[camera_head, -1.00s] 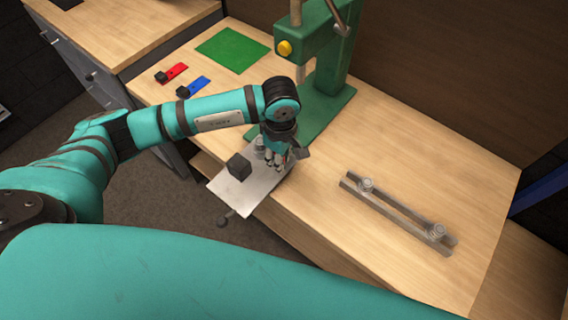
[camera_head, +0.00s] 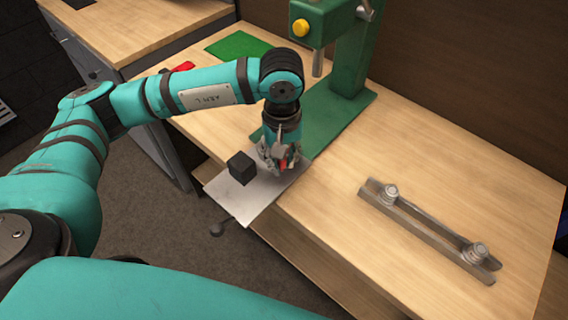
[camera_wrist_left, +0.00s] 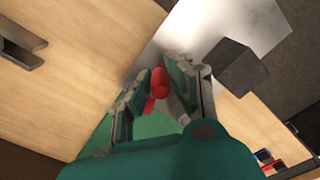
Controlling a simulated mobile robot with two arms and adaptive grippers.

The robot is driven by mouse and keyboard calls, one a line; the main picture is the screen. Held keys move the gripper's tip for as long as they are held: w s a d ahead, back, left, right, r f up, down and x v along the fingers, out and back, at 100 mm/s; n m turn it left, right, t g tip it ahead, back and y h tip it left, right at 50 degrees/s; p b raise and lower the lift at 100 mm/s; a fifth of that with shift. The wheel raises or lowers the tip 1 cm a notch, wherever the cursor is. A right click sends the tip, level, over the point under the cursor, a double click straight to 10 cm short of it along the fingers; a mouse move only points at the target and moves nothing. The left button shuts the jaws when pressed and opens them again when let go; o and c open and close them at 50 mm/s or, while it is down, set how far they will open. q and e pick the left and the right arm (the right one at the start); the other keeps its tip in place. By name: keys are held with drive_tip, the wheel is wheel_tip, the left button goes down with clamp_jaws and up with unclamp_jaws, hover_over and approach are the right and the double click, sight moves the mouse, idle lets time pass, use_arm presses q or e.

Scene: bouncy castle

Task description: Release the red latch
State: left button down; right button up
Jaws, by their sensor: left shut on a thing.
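The red latch (camera_head: 283,165) shows as a small red piece between the fingers of my left gripper (camera_head: 279,169). In the left wrist view the red latch (camera_wrist_left: 159,82) is a rounded red knob with a thinner red part below it. My left gripper (camera_wrist_left: 160,77) is shut on it, one finger on each side. The fingers and wrist hide part of the latch in the head view. It stands at the inner end of a grey metal plate (camera_head: 250,204) at the table edge. My right gripper is not in view.
A black cube (camera_head: 241,167) sits on the plate beside the gripper. A green press (camera_head: 350,60) with a yellow button (camera_head: 300,27) stands behind it. A metal rail with two bolts (camera_head: 430,228) lies at right. The wooden tabletop (camera_head: 430,160) between is clear.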

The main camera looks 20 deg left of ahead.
use_arm(q)
drive_tip(key=shift+f, duration=0.1)
idle(0.4)
drive_tip(key=c, duration=1.2)
unclamp_jaws()
drive_tip(key=shift+a, duration=0.1)
drive_tip(key=shift+r, duration=0.5)
wheel_tip(320, 180, up, 11)
